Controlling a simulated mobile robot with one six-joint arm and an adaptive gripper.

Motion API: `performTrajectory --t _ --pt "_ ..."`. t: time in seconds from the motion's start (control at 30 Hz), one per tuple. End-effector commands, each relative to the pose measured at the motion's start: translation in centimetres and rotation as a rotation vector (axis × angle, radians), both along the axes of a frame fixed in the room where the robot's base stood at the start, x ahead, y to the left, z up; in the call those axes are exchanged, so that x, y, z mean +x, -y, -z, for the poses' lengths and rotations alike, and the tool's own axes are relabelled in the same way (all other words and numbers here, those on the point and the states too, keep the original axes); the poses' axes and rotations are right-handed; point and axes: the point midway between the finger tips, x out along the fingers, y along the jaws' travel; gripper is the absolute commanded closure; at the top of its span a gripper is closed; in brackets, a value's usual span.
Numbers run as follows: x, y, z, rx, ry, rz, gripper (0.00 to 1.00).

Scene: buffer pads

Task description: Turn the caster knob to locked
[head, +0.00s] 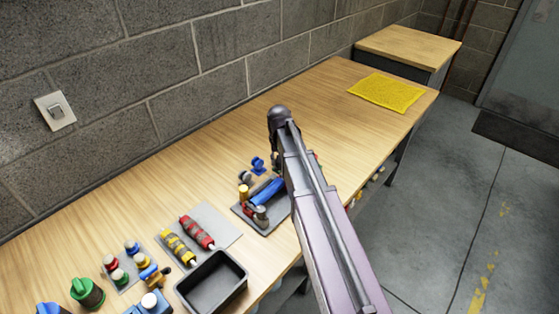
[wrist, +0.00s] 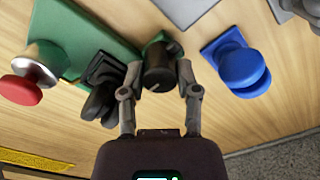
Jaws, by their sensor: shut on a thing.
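A short black round knob (wrist: 158,76) stands on a green base (wrist: 128,43) in the wrist view. It is taken to be the caster knob; I see no readable label. My gripper (wrist: 160,86) has one finger on each side of the knob and is shut on it. The knob's turned position cannot be told. In the head view my arm covers the gripper and the knob.
In the wrist view a black part (wrist: 102,84) stands close left of the gripper, with a red button (wrist: 20,89) beyond. A blue knob (wrist: 238,66) is to the right. In the head view a black tray (head: 212,284) and yellow mat (head: 386,92) lie on the bench.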

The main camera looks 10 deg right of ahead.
Motion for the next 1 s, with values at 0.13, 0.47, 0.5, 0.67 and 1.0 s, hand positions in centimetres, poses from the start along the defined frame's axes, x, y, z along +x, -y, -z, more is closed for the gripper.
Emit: performTrajectory --t 0.13,0.47,0.5,0.67,1.0 --pt "-0.07 0.0 0.04 0.0 -0.001 0.038 1.0" --pt "-0.07 0.0 0.04 0.0 -0.001 0.051 1.0" --pt "-0.07 0.0 0.03 0.0 -0.001 0.051 1.0" --pt "-0.07 0.0 0.03 0.0 -0.001 0.05 0.34" --pt "-0.02 0.01 0.01 0.0 0.0 0.049 0.24"
